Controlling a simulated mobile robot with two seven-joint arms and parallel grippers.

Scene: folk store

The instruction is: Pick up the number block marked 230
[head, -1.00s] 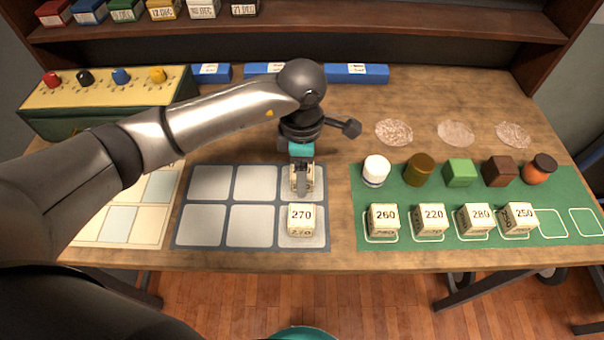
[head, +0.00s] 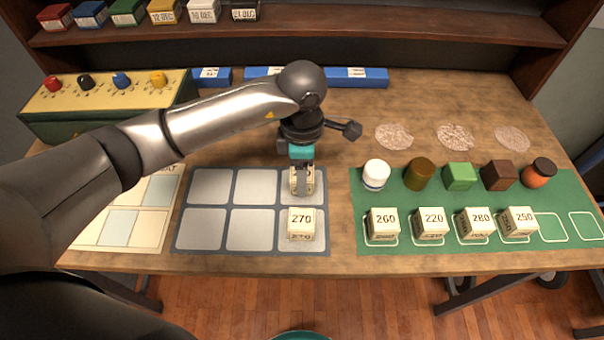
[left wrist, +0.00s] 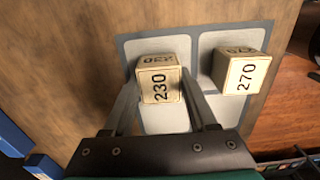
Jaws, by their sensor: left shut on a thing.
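The cream number block marked 230 (left wrist: 159,85) sits between the fingers of my left gripper (left wrist: 165,95) in the left wrist view. In the head view my left gripper (head: 301,185) is over the back right cell of the grey tray mat (head: 181,232), and the block (head: 309,178) is mostly hidden behind its fingers. The gripper is shut on this block. I cannot tell whether the block is touching the mat or just above it. A block marked 270 (head: 301,223) sits in the front right cell; it also shows in the left wrist view (left wrist: 241,73). My right gripper is not in view.
On the green mat (head: 362,205) at right stand blocks marked 260 (head: 383,222), 220 (head: 430,221), 280 (head: 476,221) and 250 (head: 519,221), with coloured objects behind them. A yellow-topped box with knobs (head: 105,95) stands back left. A shelf (head: 330,27) overhangs the back.

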